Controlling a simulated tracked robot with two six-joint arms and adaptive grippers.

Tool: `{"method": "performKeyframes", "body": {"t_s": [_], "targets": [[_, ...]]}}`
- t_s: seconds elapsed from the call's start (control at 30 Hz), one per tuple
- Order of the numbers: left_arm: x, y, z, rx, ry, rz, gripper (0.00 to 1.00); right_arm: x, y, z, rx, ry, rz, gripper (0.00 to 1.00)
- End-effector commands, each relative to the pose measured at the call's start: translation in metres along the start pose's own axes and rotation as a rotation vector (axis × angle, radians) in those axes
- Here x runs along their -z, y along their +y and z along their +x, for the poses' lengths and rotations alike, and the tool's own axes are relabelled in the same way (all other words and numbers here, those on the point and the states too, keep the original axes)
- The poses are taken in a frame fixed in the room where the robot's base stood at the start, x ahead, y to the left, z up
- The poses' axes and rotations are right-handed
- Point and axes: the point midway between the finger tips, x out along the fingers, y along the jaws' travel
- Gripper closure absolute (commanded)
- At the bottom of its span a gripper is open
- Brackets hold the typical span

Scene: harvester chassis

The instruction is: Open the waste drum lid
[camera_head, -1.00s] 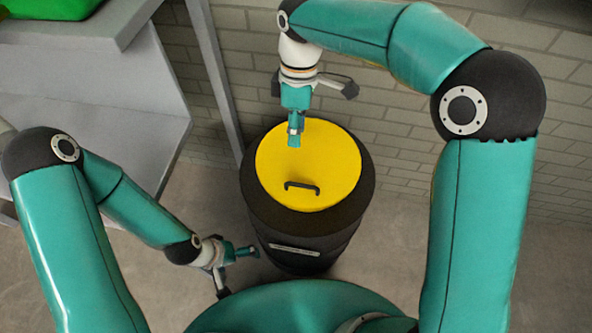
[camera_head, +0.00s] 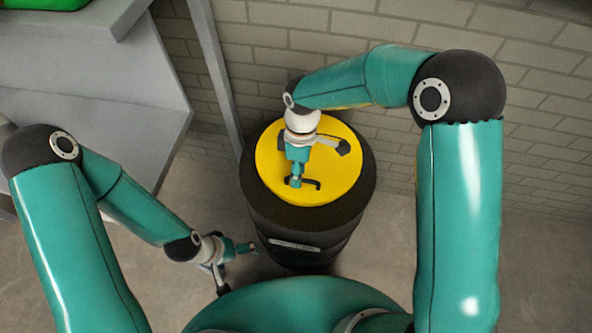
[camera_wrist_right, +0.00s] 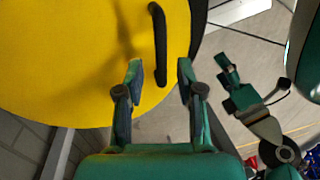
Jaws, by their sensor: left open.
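The yellow lid (camera_head: 342,172) lies flat and closed on top of the black waste drum (camera_head: 330,222). Its dark bar handle (camera_head: 315,185) is near the front of the lid, partly covered by my right gripper (camera_head: 296,182) in the head view. In the right wrist view my right gripper (camera_wrist_right: 160,68) is open. The handle (camera_wrist_right: 160,50) shows ahead of and between its fingertips; I see no contact. My left gripper (camera_head: 250,248) is open and empty, low at the drum's left front side, clear of the lid.
A grey post (camera_head: 216,75) and a grey table (camera_head: 85,110) stand left of the drum. A brick wall (camera_head: 420,150) is behind it. Bare floor (camera_head: 375,255) is free to the right of the drum.

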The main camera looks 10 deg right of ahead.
Motion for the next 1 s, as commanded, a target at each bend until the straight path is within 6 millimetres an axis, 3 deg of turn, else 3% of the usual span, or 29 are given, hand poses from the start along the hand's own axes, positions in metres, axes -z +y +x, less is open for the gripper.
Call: {"method": "performKeyframes", "body": {"t_s": [0.23,0.47,1.0], "targets": [[0.0,0.0,0.0,0.0,0.0,0.0,0.0,-0.0001,0.0,0.0005,0.0,0.0,0.0,0.63],[0.0,0.0,0.0,0.0,0.0,0.0,0.0,-0.0001,0.0001,0.0002,0.0,0.0,-0.001,1.0],[-0.0001,0.003,-0.0085,0.0,0.0,0.0,0.0,0.0029,0.0015,-0.0087,0.014,0.003,-0.004,1.0]]}}
